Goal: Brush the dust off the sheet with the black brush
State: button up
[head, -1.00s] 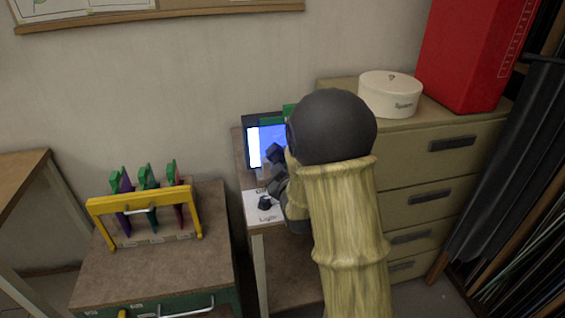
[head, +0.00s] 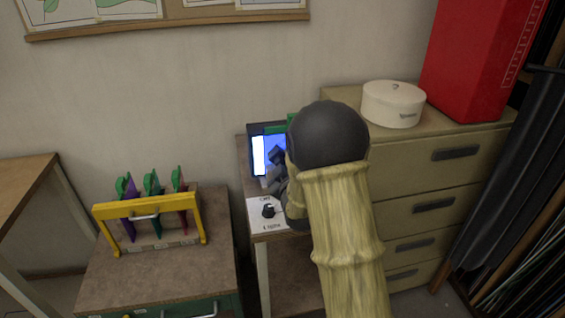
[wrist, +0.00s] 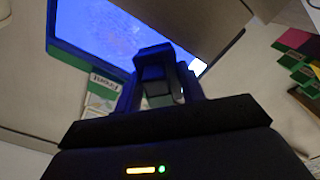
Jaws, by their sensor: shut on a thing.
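The sheet shows as a bright blue lit surface with specks in the wrist view (wrist: 108,30), in a green-edged frame; in the head view part of it (head: 276,143) shows on the small table by the wall. My gripper (wrist: 158,88) is in front of it, shut on a dark block-like thing that I take for the black brush (wrist: 153,60). The brush overlaps the lower part of the sheet in the wrist view; whether it touches cannot be told. In the head view my gripper (head: 277,160) is small and dark, and my arm hides the table's right side.
A white card with a dark knob (head: 268,211) is at the table's front. A yellow rack (head: 150,210) with coloured pieces stands on the cabinet to the left. A drawer chest (head: 420,165) bearing a white round tin (head: 393,104) and red box (head: 480,55) stands right.

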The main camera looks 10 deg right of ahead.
jog(key=shift+w, duration=1.05)
dwell(0.4)
jog(key=shift+s+d+b, duration=0.15)
jog(key=shift+d+b, duration=0.6)
jog(key=shift+d, duration=1.15)
jog(key=shift+d+b, duration=0.55)
jog(key=shift+d, duration=1.35)
jog(key=shift+w+d+b, duration=0.15)
jog(key=shift+d+b, duration=0.1)
jog(key=shift+d, duration=0.7)
jog(key=shift+w+d+b, duration=0.1)
jog(key=shift+d+b, duration=0.15)
jog(key=shift+d, duration=0.7)
jog(key=shift+f+b, duration=0.1)
jog(key=shift+b, duration=0.25)
